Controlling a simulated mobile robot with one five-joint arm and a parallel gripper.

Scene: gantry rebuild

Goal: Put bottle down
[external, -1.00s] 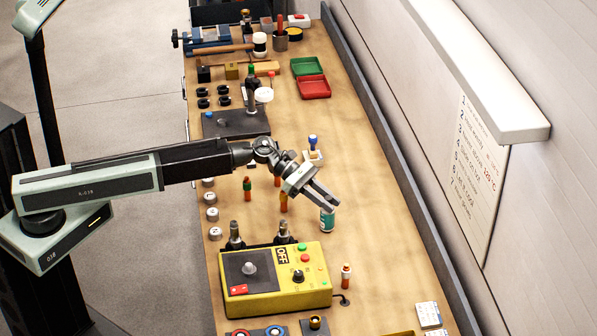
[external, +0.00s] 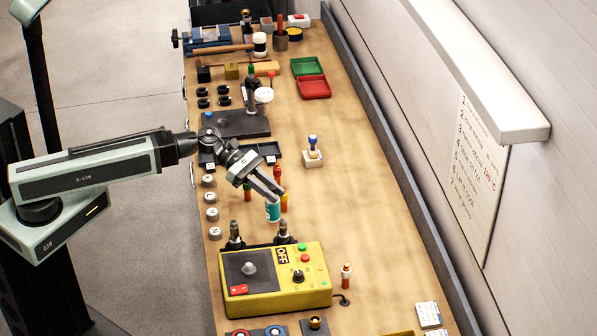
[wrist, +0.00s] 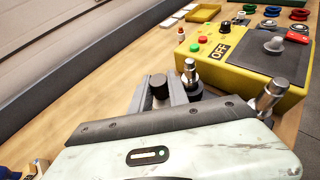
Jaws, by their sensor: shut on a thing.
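A small teal bottle (external: 272,211) with a pale band hangs upright from the tips of my gripper (external: 276,194), which is shut on it. In the wrist view its dark cap (wrist: 159,84) shows between the fingers of my gripper (wrist: 162,96); the rest of the bottle is hidden there. The bottle is over the near left part of the wooden bench (external: 378,238), behind the yellow control box. I cannot tell the exact gap between its base and the bench top.
Small coloured bottles stand close by, one orange (external: 285,203) just beside the held one and one green-capped (external: 247,190) to its left. The yellow control box (external: 318,292) and metal-tipped posts (external: 283,232) are in front. The bench's right half is mostly clear.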

